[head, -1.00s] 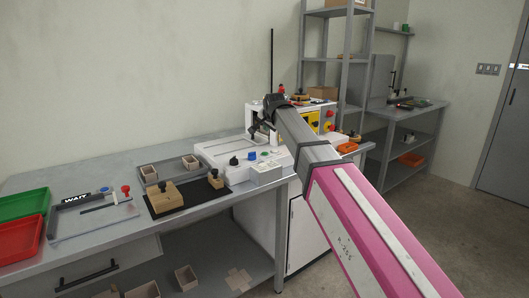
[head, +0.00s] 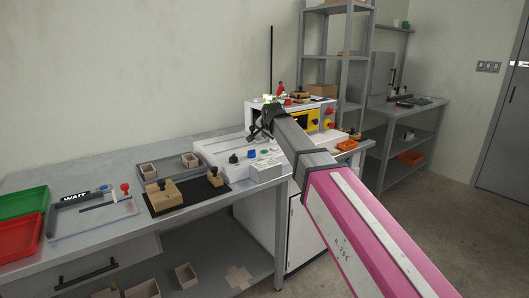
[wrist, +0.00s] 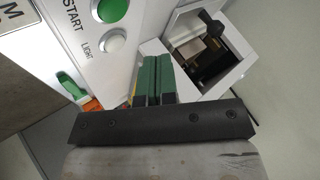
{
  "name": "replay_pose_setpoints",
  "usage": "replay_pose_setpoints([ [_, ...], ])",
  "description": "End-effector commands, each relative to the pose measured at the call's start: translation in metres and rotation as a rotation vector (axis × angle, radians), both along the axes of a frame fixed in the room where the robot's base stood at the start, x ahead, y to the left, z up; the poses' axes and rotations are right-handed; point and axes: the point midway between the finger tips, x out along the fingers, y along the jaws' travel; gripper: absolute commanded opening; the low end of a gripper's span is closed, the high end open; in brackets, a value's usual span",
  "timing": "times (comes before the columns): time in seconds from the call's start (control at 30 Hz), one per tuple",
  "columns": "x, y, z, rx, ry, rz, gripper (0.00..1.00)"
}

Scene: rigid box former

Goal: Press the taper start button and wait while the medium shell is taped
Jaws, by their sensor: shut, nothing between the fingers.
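My gripper (wrist: 153,80) is shut and empty, its two green-padded fingers side by side in the wrist view. The green button marked START (wrist: 112,9) is on a white panel beyond and left of the fingertips, and no finger covers it. A white round piece marked LIGHT (wrist: 112,40) sits below it. To the right, an open recess (wrist: 222,73) in the white machine holds a tan piece (wrist: 190,50) by dark parts; I cannot tell whether it is the medium shell. In the head view my arm hides part of the white machine (head: 290,104) and the fingers are unclear.
Shelving (head: 355,75) stands behind the machine. Floor at right is clear.

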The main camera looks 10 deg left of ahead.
Motion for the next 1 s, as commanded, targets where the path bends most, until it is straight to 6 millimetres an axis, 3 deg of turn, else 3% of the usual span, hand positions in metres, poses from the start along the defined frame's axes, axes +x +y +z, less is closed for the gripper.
replay_pose_setpoints([
  [0.2,0.000,0.000,-0.025,-0.001,0.000,-0.001,0.00],
  [0.4,0.000,0.000,-0.036,0.000,0.000,0.000,0.00],
  [1.0,0.000,0.000,-0.038,0.000,-0.001,-0.001,0.00],
])
